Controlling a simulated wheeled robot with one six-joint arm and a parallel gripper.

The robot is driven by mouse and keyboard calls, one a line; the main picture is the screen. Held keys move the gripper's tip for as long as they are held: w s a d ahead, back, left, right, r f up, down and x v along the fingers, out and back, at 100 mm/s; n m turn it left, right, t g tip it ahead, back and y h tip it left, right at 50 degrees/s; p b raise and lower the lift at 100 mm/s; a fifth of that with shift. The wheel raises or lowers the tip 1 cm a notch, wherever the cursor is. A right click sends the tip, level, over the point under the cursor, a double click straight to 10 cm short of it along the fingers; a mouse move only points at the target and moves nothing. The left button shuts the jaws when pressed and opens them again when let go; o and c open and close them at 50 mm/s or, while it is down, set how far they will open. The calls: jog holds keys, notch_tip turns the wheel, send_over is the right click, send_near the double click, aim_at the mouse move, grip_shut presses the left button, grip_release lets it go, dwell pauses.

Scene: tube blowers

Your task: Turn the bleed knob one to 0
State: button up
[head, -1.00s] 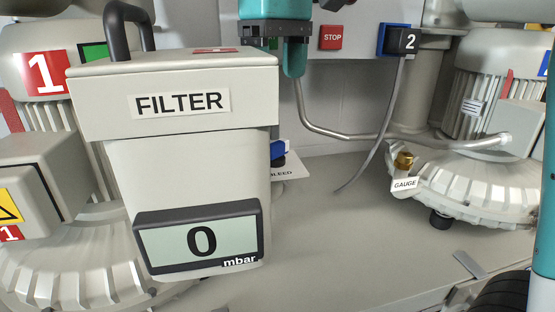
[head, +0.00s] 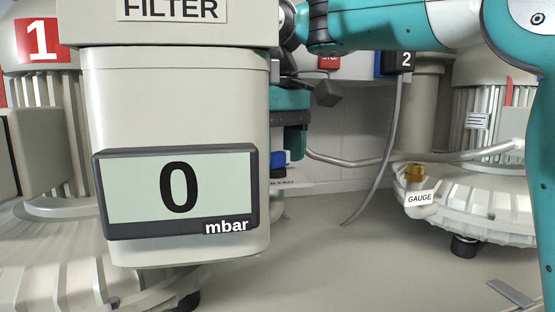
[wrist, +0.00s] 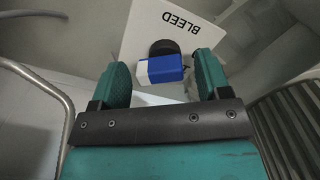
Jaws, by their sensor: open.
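The bleed knob is a blue block with a white end on a dark round base. In the wrist view the knob (wrist: 162,69) sits between the two fingertips of my gripper (wrist: 162,80), beyond them, and the fingers look apart from it. Its white plate (wrist: 185,28) reads BLEED, upside down in this view. In the head view the blue knob (head: 279,158) shows only in part behind the filter box. My gripper (head: 294,150) is open above it with fingers pointing down. The knob's scale is not readable.
The filter box (head: 175,85) with a display (head: 178,195) reading 0 mbar stands close at the left and hides part of the knob. A brass gauge fitting (head: 414,172) is further right.

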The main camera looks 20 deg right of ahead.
jog(key=c, duration=0.9)
jog(key=shift+n, duration=0.3)
jog(key=n, duration=0.4)
jog(key=shift+w, duration=0.15)
jog(key=n, duration=0.5)
jog(key=shift+a+n, duration=0.15)
jog(key=shift+n, duration=0.25)
jog(key=n, duration=0.7)
jog(key=shift+a+p, duration=0.15)
jog(key=shift+p, duration=0.15)
jog(key=n, duration=0.6)
jog(key=shift+a+n, duration=0.15)
jog(key=shift+n, duration=0.25)
